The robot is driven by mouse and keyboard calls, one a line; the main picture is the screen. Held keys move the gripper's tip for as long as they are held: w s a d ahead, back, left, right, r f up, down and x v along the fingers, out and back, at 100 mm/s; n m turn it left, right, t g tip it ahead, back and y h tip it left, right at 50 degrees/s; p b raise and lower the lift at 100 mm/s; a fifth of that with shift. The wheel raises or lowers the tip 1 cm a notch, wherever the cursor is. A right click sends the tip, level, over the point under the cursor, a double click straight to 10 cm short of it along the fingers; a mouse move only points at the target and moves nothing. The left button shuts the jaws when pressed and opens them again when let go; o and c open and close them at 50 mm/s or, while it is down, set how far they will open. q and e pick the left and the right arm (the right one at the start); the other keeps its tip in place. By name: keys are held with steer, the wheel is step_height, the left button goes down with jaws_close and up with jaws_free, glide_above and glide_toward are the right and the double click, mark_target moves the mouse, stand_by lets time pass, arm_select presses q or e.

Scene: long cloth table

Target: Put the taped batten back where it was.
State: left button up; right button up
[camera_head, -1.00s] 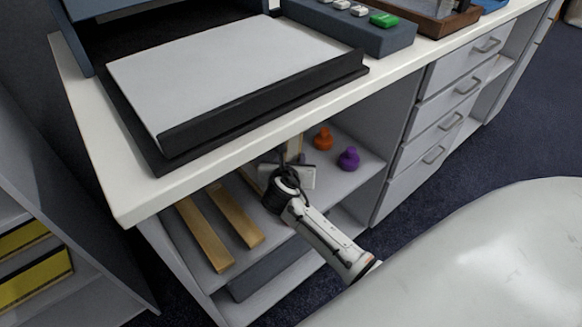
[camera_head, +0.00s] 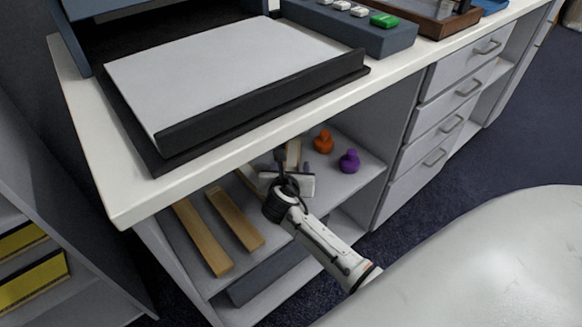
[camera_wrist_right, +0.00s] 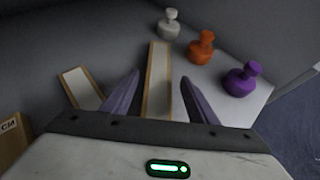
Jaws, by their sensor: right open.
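My right gripper (camera_head: 285,168) is open inside the shelf under the table top. In the right wrist view its two fingers (camera_wrist_right: 160,82) stand on either side of a wooden batten (camera_wrist_right: 158,85) with a pale strip along its face. The batten does not look gripped; its near end is hidden by the gripper body. I cannot tell for sure which is the taped one. My left gripper is not in view.
Two plain battens (camera_head: 203,238) (camera_head: 235,218) lie left on the shelf. A labelled wooden piece (camera_wrist_right: 12,138) shows at the wrist view's left edge. White (camera_wrist_right: 168,24), orange (camera_wrist_right: 202,47) and purple (camera_wrist_right: 240,80) knobbed objects stand to the right. The table top (camera_head: 130,195) overhangs the shelf.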

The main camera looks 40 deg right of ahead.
steer(key=p+v, duration=0.4)
steer(key=v, duration=0.6)
steer(key=shift+s+a+r, duration=0.15)
steer(key=shift+a+r, duration=0.05)
steer(key=shift+r, duration=0.1)
steer(key=shift+s+a+r, duration=0.3)
steer(key=shift+s+a, duration=0.1)
steer(key=shift+s, duration=0.1)
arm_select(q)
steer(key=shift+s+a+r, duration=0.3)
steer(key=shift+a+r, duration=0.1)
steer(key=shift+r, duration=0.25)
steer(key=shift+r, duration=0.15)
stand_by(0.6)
